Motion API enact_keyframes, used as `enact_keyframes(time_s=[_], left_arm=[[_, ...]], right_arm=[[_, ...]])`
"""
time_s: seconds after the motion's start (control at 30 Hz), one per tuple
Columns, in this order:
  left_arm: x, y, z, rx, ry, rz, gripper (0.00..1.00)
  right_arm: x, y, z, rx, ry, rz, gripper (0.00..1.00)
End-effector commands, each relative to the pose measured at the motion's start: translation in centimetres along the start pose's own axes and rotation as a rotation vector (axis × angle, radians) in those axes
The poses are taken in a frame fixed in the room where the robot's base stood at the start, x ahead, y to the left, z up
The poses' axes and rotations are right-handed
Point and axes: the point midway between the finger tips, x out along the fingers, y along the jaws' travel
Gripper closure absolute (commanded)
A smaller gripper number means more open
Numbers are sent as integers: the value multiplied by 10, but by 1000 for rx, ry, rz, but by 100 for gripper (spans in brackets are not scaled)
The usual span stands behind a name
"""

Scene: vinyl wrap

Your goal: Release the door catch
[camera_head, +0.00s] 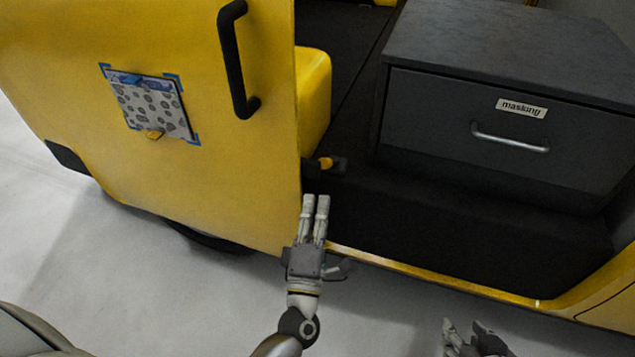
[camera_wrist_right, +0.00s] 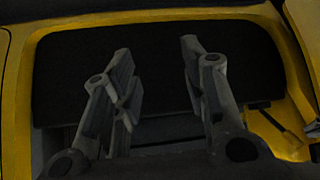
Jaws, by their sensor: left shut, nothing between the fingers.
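The yellow door (camera_head: 190,60) stands at the left in the head view, with a black handle (camera_head: 236,60). A small black catch with a yellow part (camera_head: 326,164) sits at the door's right edge, beside the dark interior. My left gripper (camera_head: 316,202) is shut and empty, its fingers pointing up the picture, a little below the catch and apart from it in the picture. My right gripper (camera_head: 462,328) is low in the head view, partly cut off; its fingers (camera_wrist_right: 156,52) are spread with nothing between them in the wrist view.
A dark drawer unit (camera_head: 440,115) labelled "masking" with a metal handle stands inside at the right. A yellow sill (camera_head: 440,278) runs below the opening. A patterned sample (camera_head: 150,103) with blue corner tape is on the door. Pale floor is clear in front.

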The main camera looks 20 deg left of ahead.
Motion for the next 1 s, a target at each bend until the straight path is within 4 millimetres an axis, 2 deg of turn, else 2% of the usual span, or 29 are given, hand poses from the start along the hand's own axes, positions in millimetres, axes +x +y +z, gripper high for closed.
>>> enact_keyframes(time_s=[0.1, 0.23, 0.63, 0.73, 0.87, 1.0], left_arm=[[-19, -3, 0, 1, -1, -1, 100], [-29, -4, 0, 0, 1, 0, 100], [-32, -4, 0, -1, 1, 1, 100], [-33, -7, 0, -1, 1, 7, 100], [-36, -15, -1, -3, 3, 35, 100], [-41, -26, -3, -11, 6, 87, 100]], right_arm=[[0, 0, -1, 0, 3, 0, 60], [0, 0, -1, 0, 5, 0, 60], [0, 0, -1, 0, 5, -1, 60], [4, 0, -7, -1, 35, -1, 60], [14, -2, -36, -4, 169, -3, 60], [18, -6, -92, -11, 430, -11, 60]])
